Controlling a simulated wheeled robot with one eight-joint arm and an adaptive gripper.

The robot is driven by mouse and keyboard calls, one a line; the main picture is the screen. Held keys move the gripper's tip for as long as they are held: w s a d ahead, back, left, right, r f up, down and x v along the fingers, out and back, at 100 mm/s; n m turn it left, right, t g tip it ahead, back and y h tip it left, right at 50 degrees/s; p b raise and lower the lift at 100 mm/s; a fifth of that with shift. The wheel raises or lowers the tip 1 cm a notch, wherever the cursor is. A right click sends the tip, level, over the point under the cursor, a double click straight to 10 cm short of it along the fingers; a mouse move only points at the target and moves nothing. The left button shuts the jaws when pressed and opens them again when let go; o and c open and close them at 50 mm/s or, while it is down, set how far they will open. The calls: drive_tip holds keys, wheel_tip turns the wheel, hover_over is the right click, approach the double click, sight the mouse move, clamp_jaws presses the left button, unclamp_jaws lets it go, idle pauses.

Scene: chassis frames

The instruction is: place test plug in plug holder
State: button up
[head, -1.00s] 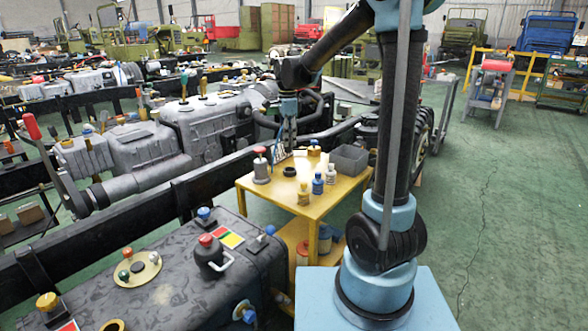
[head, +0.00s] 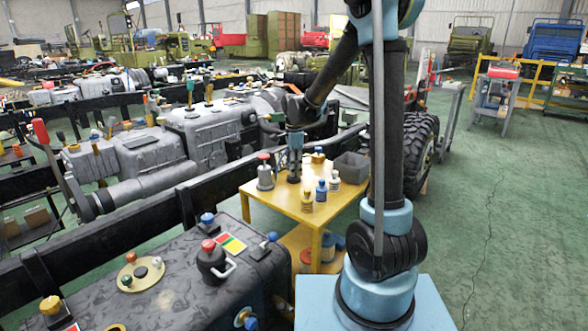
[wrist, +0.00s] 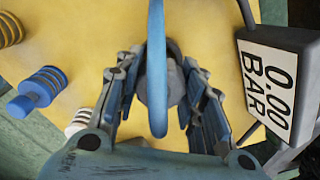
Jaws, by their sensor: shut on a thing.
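My gripper (head: 294,176) reaches down to the top of the yellow table (head: 268,194). In the wrist view its fingers (wrist: 160,98) are shut on a grey round piece (wrist: 170,92), partly covered by a blue bar in front of it. It may be the test plug. Ribbed plug-like pieces stand near it: a yellow one (head: 307,202), a blue one (head: 321,190) and a white one with a blue top (head: 335,182). The blue one (wrist: 41,87) and the white one (wrist: 78,122) also show in the wrist view. I cannot tell which thing is the plug holder.
A grey canister with a red top (head: 265,175) stands left of my gripper. A grey box (head: 351,167) stands at the table's right; its label reads 0.00 BAR (wrist: 270,88) in the wrist view. A dark tank (head: 170,275) lies in front left. Green floor (head: 500,220) is open at right.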

drive_tip(key=o, duration=1.1)
